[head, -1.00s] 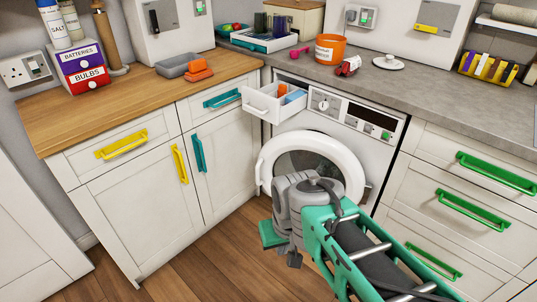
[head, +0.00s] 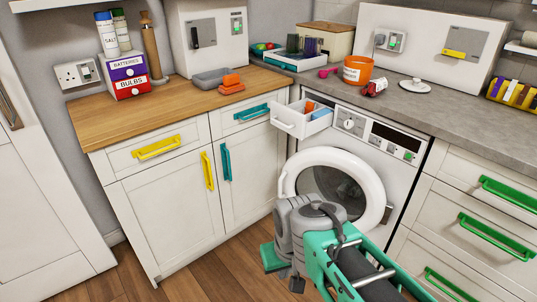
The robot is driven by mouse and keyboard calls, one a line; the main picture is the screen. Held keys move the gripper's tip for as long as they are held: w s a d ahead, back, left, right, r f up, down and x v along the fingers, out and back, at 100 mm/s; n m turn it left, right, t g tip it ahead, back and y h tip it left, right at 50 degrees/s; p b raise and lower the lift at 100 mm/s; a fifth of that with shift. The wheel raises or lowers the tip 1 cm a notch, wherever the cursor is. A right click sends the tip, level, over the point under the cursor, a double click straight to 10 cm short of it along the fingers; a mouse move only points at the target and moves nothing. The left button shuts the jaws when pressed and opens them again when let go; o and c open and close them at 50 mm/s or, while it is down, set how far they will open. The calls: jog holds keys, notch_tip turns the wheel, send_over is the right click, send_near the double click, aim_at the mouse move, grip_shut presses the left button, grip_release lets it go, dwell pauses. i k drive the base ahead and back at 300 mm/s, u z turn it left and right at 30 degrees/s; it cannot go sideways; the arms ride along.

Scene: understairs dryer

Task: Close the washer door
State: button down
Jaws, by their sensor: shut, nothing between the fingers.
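The washer (head: 405,178) stands under the grey worktop, in the corner. My gripper (head: 273,257) is shut and empty, low in front of the door's lower left. My grey wrist and teal arm hide the door's lower part. I cannot see any contact between gripper and door.
The detergent drawer (head: 300,122) is pulled out above the door. White cabinets with yellow (head: 157,147) and teal handles stand on the left. Drawers with green handles (head: 497,237) stand on the right. Wooden floor (head: 205,277) is clear at the lower left.

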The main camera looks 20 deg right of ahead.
aim_at(377, 210)
jog(key=u, duration=0.55)
jog(key=i, duration=1.05)
jog(key=u, duration=0.55)
